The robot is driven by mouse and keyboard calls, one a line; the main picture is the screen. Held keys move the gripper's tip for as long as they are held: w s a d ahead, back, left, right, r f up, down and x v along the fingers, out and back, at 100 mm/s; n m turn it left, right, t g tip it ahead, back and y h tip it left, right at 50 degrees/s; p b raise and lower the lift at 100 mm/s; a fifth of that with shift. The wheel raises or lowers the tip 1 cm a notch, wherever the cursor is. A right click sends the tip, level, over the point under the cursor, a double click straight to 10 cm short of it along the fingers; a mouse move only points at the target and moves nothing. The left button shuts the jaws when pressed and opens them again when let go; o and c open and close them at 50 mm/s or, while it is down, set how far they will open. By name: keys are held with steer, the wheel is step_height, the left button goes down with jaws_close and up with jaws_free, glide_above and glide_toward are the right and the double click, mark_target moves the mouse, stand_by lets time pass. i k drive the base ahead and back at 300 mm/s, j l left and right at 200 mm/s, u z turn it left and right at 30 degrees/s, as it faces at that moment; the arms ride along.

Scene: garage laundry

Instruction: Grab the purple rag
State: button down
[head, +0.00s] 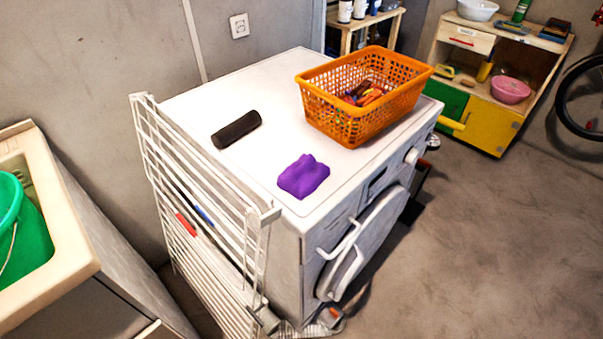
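The purple rag (304,176) lies crumpled on the white top of the washing machine (262,112), near its front edge. It sits in front of the orange basket and to the right of the dark cylinder, touching neither. My gripper is not in this view.
An orange basket (350,124) with small colourful items and a dark cylinder (236,130) share the machine top. A white drying rack (200,215) leans at the machine's left side. A sink with a green bucket (10,205) is at far left. Floor at right (480,240) is clear.

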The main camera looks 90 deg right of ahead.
mark_target(300, 178)
steer(key=k+z, duration=0.2)
steer(key=z, duration=0.2)
steer(key=k+l+z, duration=0.2)
steer(key=z, duration=0.2)
steer(key=k+l+z, duration=0.2)
steer(key=z, duration=0.2)
